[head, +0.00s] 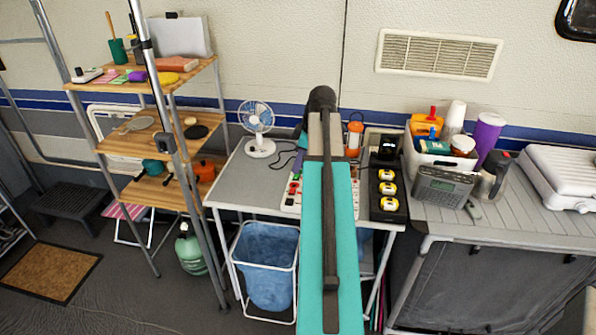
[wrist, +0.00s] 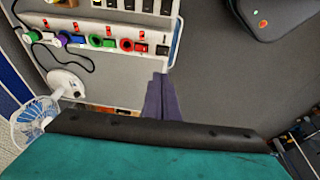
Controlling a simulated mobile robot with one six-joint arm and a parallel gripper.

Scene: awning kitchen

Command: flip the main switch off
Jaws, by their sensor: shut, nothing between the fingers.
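A white socket board (wrist: 92,22) lies on the grey table in the wrist view, with coloured plugs in a row and small red switches above them. A black switch (wrist: 162,49) sits at the right end of that row, and several black switches line the top edge of the view; I cannot tell which is the main switch. My gripper (wrist: 160,78) is shut and empty, its dark purple fingers pointing toward the board's right end. Whether the tips touch it is unclear. In the head view my arm hides the middle of the board (head: 291,203).
A small fan (head: 257,124) stands left of the board, its cable lying nearby. A black tray (head: 402,211) with yellow items is to the right, with an orange lantern (head: 355,135) behind. A radio (head: 442,186) and a white bin stand farther right.

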